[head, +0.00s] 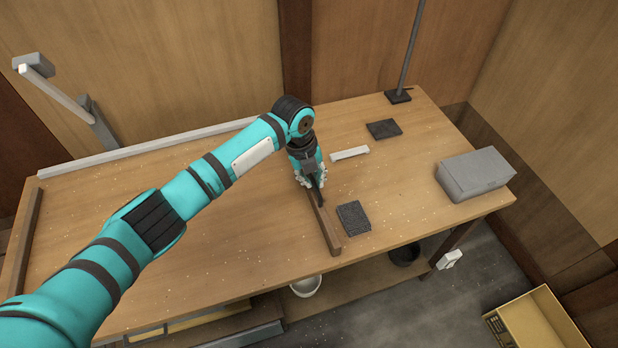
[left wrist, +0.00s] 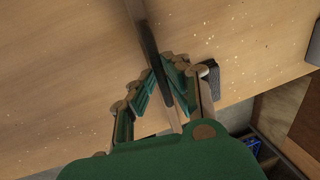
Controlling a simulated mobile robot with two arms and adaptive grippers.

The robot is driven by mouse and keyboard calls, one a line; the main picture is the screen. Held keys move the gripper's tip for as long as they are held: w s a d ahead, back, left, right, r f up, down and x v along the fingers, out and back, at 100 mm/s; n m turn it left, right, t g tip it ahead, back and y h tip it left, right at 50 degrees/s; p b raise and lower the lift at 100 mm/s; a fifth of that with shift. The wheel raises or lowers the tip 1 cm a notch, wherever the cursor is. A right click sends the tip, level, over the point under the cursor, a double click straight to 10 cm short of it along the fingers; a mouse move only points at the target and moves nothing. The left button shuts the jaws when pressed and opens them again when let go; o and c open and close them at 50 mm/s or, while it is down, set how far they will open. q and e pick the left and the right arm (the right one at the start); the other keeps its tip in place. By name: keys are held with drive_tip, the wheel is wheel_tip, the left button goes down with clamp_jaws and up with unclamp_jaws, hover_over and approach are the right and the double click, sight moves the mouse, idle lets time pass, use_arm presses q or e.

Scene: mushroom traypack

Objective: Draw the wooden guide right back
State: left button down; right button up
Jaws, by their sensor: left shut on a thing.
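The wooden guide (head: 329,232) is a brown bar on the light wooden table, running from under my left gripper toward the table's front edge. My left gripper (head: 317,191) comes down on its far part and is shut on it; the fingers hide some of the bar. In the left wrist view the guide (left wrist: 148,45) passes between the fingers of my left gripper (left wrist: 166,88). My right gripper is not in view.
A dark textured block (head: 353,218) lies close to the right of the guide. A white bar (head: 350,153), a dark pad (head: 384,129) and a grey box (head: 475,174) are farther right. A pale rail (head: 150,147) runs along the back edge. The table left of the guide looks clear.

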use_arm(q)
drive_tip(key=c, duration=1.4)
unclamp_jaws()
drive_tip(key=shift+w+d, duration=0.1)
drive_tip(key=shift+d, duration=0.2)
drive_tip(key=shift+a+r, duration=0.15)
drive_tip(key=shift+r, duration=0.1)
drive_tip(key=r, duration=0.3)
drive_tip(key=a+r, duration=0.1)
drive_tip(key=r, duration=0.3)
drive_tip(key=a+r, duration=0.1)
drive_tip(key=r, duration=0.3)
drive_tip(key=shift+s+r, duration=0.15)
drive_tip(key=shift+s, duration=0.2)
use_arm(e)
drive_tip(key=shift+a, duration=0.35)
